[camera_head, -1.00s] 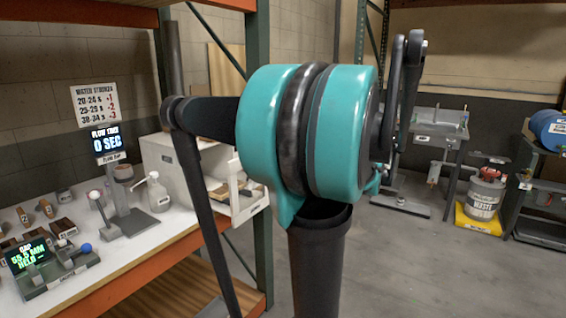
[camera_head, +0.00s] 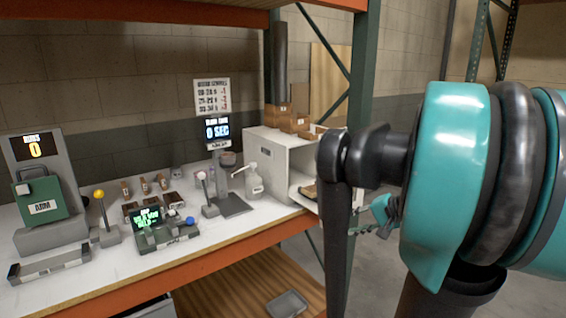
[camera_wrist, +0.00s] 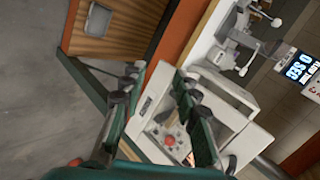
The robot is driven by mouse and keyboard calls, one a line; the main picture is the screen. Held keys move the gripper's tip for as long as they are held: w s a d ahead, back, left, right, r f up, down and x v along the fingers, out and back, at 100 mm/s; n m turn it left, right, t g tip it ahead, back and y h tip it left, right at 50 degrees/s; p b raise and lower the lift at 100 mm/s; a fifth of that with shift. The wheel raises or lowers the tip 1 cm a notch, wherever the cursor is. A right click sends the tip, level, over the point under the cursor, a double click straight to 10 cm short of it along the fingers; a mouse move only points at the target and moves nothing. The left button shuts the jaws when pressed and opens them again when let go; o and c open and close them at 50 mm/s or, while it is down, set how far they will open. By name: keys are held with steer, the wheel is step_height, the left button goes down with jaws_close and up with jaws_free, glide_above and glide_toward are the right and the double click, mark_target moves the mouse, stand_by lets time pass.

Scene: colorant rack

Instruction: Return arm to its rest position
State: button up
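My arm, teal and black, fills the right side of the head view, folded close in front of the camera. My gripper (camera_wrist: 160,73) shows in the wrist view as two long dark green fingers, spread wide apart with nothing between them. It points toward a white box-shaped cabinet (camera_wrist: 240,104) with an open front and a red round thing inside. In the head view a small teal part at the gripper end shows just right of the same cabinet (camera_head: 279,158); the rest is hidden behind the arm.
The white workbench (camera_head: 240,226) on an orange-beamed rack runs along the left. It holds a green-fronted machine (camera_head: 40,204), a unit with a green display (camera_head: 160,228), a pump bottle (camera_head: 254,181) and a timer screen (camera_head: 217,130). A green rack post (camera_head: 362,80) stands close to my arm. Grey floor is clear in the wrist view.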

steer(key=s+a+f+n+g+h, duration=0.2)
steer(key=s+f+n+h, duration=0.5)
steer(key=s+f, duration=0.5)
step_height(320, 180, down, 4)
steer(key=shift+s+a+f+g, duration=0.2)
steer(key=shift+s+g, duration=0.2)
steer(key=shift+g, duration=0.2)
